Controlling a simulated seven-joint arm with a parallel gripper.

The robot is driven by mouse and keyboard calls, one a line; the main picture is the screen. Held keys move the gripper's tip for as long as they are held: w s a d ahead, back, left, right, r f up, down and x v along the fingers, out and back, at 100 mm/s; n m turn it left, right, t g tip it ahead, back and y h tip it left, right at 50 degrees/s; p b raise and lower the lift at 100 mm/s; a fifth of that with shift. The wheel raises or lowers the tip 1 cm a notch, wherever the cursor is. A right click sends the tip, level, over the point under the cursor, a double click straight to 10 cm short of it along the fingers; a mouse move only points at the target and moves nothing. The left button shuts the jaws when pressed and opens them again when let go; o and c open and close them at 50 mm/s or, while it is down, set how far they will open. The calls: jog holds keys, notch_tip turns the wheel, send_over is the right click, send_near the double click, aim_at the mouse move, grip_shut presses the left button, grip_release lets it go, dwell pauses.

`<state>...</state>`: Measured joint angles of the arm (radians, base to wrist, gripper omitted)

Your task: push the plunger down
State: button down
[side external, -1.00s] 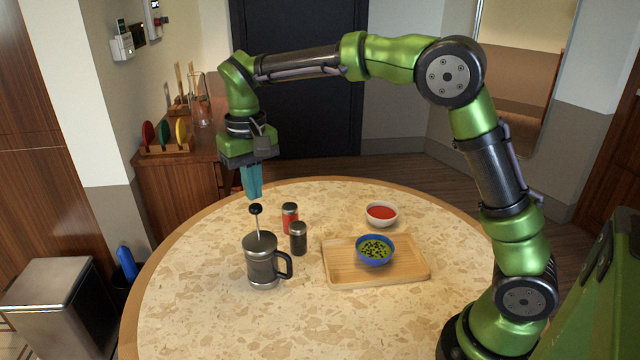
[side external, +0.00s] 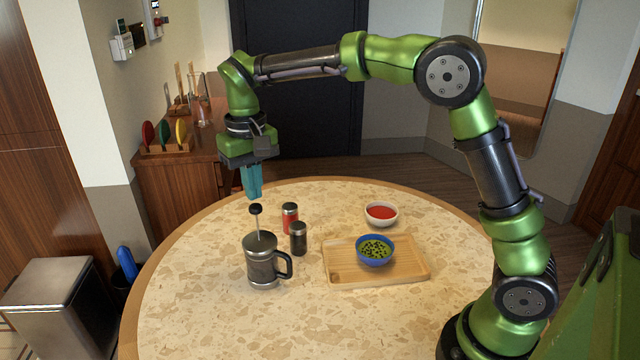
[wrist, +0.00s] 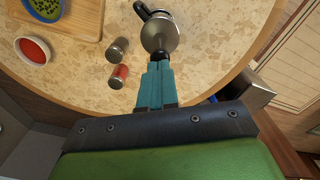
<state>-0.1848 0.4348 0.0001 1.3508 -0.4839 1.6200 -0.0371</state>
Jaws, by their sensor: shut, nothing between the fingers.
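The French press (side external: 262,262) stands upright on the round table, with a dark metal body, a steel lid and a black handle on its right. Its plunger (side external: 256,209) is raised, a thin rod topped by a black knob. My gripper (side external: 253,197) has teal fingers, shut and empty, pointing down just above the knob in the side view; a touch cannot be made out.
A red-filled shaker (side external: 290,218) and a dark shaker (side external: 298,240) stand close to the right of the press. A wooden tray (side external: 340,272) with a blue bowl (side external: 375,260) lies further right. A white bowl of red sauce (side external: 381,224) stands behind it. The table's front is clear.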

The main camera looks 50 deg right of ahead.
aim_at(256, 209)
jog(key=shift+f, duration=0.2)
jog(key=shift+f, duration=3.7)
jog(key=shift+r, duration=2.55)
